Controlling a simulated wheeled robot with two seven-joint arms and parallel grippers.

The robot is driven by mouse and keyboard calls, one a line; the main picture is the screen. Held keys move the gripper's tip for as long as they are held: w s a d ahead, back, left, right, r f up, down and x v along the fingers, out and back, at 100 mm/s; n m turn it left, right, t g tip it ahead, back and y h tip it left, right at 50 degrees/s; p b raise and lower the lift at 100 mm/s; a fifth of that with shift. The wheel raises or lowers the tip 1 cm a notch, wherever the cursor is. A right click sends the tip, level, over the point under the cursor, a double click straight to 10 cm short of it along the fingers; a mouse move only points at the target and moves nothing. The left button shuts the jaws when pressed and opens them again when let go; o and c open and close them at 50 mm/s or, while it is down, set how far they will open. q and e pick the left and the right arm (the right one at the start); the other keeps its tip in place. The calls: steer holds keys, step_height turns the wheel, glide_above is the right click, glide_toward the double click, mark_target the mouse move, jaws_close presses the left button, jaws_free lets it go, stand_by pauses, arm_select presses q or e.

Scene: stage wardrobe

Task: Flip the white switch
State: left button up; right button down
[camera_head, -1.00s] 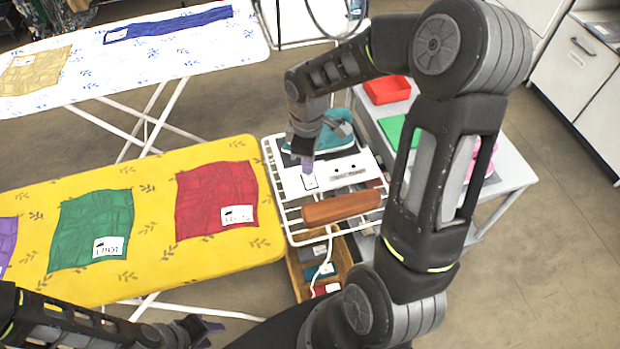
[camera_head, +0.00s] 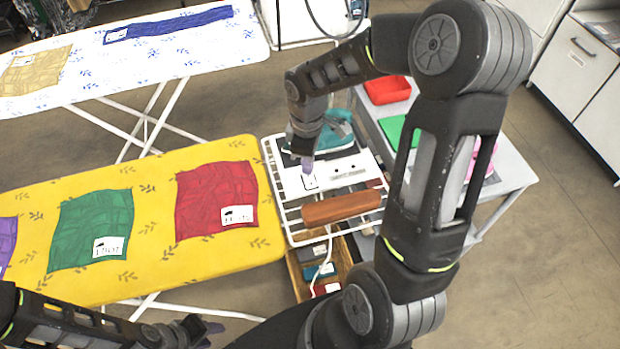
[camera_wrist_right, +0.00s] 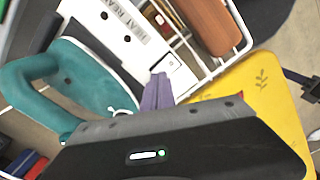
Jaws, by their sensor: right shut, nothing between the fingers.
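The white switch (camera_head: 310,183) is a small square on a white panel (camera_head: 348,166) marked with a dark-lettered label, at the end of the wire rack. In the right wrist view the switch (camera_wrist_right: 178,88) shows beside the fingertips, partly hidden by them. My right gripper (camera_head: 307,166) is shut and empty, pointing down at the switch. Its purple fingertips (camera_wrist_right: 157,92) are at the switch's edge; I cannot tell whether they touch it. My left gripper (camera_head: 208,329) is low in the head view, away from the panel; its finger gap is unclear.
A teal iron (camera_head: 335,132) stands just behind the right gripper. A brown wooden handle-like block (camera_head: 341,207) lies on the white rack (camera_head: 283,208) in front. The yellow ironing board (camera_head: 152,184) is to the left. A red tray (camera_head: 386,90) sits on the grey table.

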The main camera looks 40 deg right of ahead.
steer(key=shift+f+b, duration=0.75)
steer(key=shift+f, duration=0.25)
stand_by(0.4)
steer(key=shift+r+p, duration=2.8)
steer(key=shift+r, duration=0.8)
